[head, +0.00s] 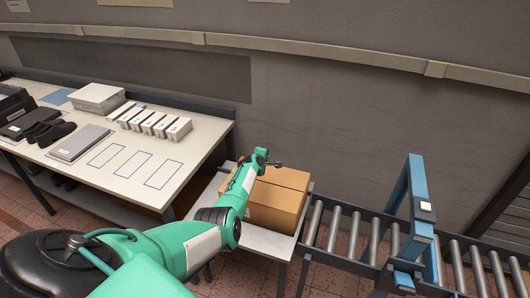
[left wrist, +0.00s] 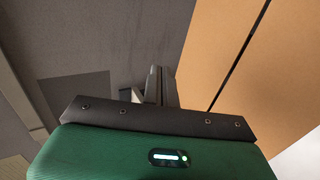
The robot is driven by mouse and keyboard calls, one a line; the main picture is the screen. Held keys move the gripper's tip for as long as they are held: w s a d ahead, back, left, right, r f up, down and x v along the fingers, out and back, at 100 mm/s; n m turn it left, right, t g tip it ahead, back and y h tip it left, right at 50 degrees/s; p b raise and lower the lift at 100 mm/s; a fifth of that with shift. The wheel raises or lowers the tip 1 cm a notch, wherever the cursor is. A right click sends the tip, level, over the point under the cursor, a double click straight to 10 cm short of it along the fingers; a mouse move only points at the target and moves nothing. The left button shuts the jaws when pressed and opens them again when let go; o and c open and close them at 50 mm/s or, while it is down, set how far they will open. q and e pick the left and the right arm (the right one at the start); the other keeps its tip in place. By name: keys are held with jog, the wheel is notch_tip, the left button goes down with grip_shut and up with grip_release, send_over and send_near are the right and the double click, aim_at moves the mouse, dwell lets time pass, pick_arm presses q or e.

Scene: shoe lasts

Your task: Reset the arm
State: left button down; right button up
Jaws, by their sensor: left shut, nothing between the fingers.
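My left arm, green and white, reaches in from the bottom left of the head view. Its gripper (head: 268,164) is above the far left side of a closed cardboard box (head: 276,205). In the left wrist view the shut fingers (left wrist: 158,86) show at the middle, with nothing between them. The box (left wrist: 230,55) fills the right of that view, beside the fingers. I cannot tell whether the gripper touches it. My right gripper is not in view.
The box stands on a small white table (head: 250,240). A roller conveyor (head: 350,232) with a blue frame (head: 416,200) adjoins it on the right. On the left, a long workbench (head: 190,190) holds several white boxes (head: 160,125), black shoes (head: 50,132) and a grey case (head: 79,143).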

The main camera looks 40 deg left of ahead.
pick_arm(q)
jog(key=shift+s+a+r, duration=0.15)
jog(key=shift+r, duration=1.6)
